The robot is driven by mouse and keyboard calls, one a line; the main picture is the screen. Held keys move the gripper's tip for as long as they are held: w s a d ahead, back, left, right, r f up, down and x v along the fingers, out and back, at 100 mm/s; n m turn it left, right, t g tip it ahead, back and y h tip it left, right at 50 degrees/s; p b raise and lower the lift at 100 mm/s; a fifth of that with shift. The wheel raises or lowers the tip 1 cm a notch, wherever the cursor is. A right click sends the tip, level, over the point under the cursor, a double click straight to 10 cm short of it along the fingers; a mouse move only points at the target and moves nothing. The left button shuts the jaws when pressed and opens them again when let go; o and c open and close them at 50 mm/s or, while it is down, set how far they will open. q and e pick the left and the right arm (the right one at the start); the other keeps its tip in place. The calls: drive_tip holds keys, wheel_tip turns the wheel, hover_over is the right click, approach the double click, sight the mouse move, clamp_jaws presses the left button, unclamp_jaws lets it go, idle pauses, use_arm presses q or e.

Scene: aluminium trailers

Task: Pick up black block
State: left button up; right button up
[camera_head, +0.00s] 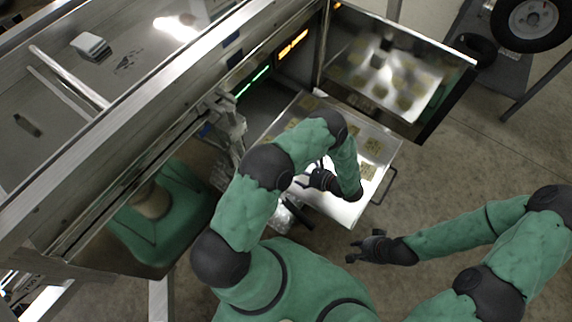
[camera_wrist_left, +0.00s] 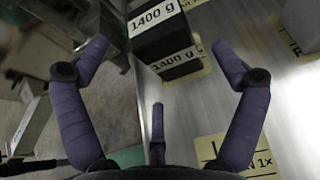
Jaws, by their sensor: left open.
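The black block (camera_wrist_left: 158,30) shows at the top of the left wrist view, with "1400 g" in black on white labels on two visible parts. It is on a shiny metal tray (camera_wrist_left: 205,105) marked with yellow labels. My left gripper (camera_wrist_left: 160,45) is open, its purple fingers spread on either side of the block's lower part in this view, with no contact visible. In the head view my left gripper (camera_head: 314,178) is over the pull-out tray (camera_head: 345,212), and I cannot make out the block there. My right gripper (camera_head: 366,248) hangs empty and open right of the tray.
An open metal door panel (camera_head: 400,75) stands behind the tray and mirrors it. A metal counter (camera_head: 60,110) fills the left, with a small white-and-grey item (camera_head: 91,46) on it. A wheel (camera_head: 530,20) is at upper right. Bare floor lies on the right.

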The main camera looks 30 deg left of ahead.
use_arm(q)
drive_tip(key=shift+s+b+x, duration=0.2)
drive_tip(key=shift+b+x, duration=0.6)
drive_tip(key=shift+x, duration=2.25)
drive_tip(key=c, duration=1.3)
drive_tip(key=shift+w+r, duration=0.1)
drive_tip(key=shift+r, duration=0.05)
drive_tip(key=shift+c, duration=0.9)
drive_tip(key=shift+r, duration=0.1)
